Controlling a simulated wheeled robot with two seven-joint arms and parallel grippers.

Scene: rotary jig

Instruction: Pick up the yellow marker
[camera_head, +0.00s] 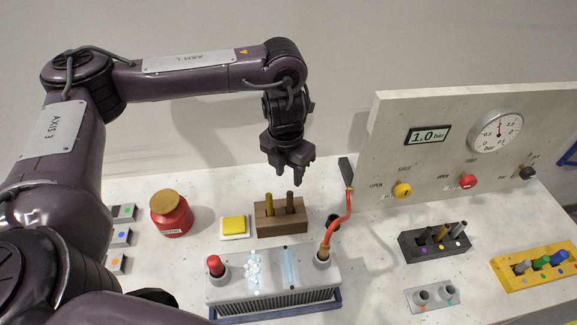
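No marker is plainly bright yellow from here. The nearest in colour is a mustard-yellow stick (268,204), upright in a wooden block (281,223) beside a darker brown stick (290,202). My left gripper (288,181) hangs pointing down above the block, its fingers apart and empty, with a gap between them and the stick tops. A dark rack (436,251) at the right holds several upright sticks, one of them brownish gold (443,233). My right gripper is not in view.
A red jar (171,215) and a yellow pad (234,225) stand left of the block. A grey device (273,275) with a red-orange cable (340,225) is in front. A gauge panel (460,120) rises behind right. A yellow rack (535,266) stands far right.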

